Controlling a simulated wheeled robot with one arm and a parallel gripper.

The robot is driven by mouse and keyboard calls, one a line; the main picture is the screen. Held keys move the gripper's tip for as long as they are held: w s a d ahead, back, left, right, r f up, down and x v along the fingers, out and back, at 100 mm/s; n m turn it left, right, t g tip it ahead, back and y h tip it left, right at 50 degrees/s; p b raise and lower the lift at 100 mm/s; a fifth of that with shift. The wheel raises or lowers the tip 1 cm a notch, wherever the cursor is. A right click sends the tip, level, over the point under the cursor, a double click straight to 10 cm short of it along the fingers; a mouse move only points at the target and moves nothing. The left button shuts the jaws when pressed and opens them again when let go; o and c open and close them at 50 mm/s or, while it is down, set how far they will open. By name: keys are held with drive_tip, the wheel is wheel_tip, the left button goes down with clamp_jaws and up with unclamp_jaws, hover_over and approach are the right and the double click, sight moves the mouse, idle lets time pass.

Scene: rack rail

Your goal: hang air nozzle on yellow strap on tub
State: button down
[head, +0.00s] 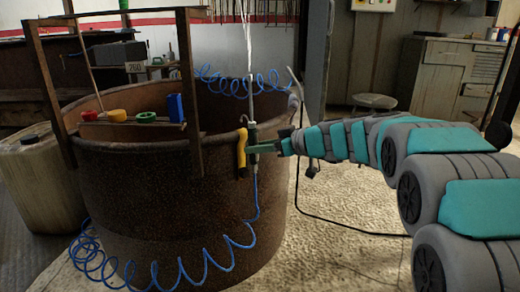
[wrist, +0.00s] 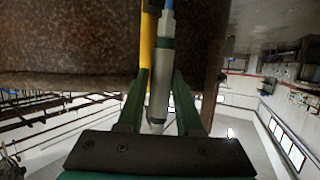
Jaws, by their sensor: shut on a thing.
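The large rusty round tub (head: 165,180) stands left of centre. A yellow strap (head: 241,152) hangs on its outer right side, just below the rim. My gripper (head: 254,149) is beside the strap and shut on the grey air nozzle (head: 252,133), which is upright. A blue hose (head: 256,200) runs down from it. In the wrist view the nozzle (wrist: 160,80) lies between my gripper's two green fingers (wrist: 160,100), and the yellow strap (wrist: 148,40) runs close alongside it. I cannot tell whether nozzle and strap touch. The strap's far side is hidden.
The blue hose coils (head: 165,268) loop in front of the tub. A rail with a red, a green and a blue piece (head: 175,107) spans the tub between rusty posts (head: 190,90). A dirty canister (head: 38,180) stands at left. Open floor (head: 345,220) lies right of the tub.

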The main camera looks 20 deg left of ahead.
sight(254, 157)
drive_tip(key=shift+w+a+r, duration=0.1)
drive_tip(key=shift+w+a, duration=0.5)
drive_tip(key=shift+a, duration=0.25)
drive_tip(key=shift+f, duration=0.2)
drive_tip(key=shift+f, duration=1.15)
drive_tip(key=shift+f, duration=0.15)
drive_tip(key=shift+f, duration=0.4)
drive_tip(key=shift+f, duration=0.15)
drive_tip(key=shift+c, duration=2.4)
unclamp_jaws()
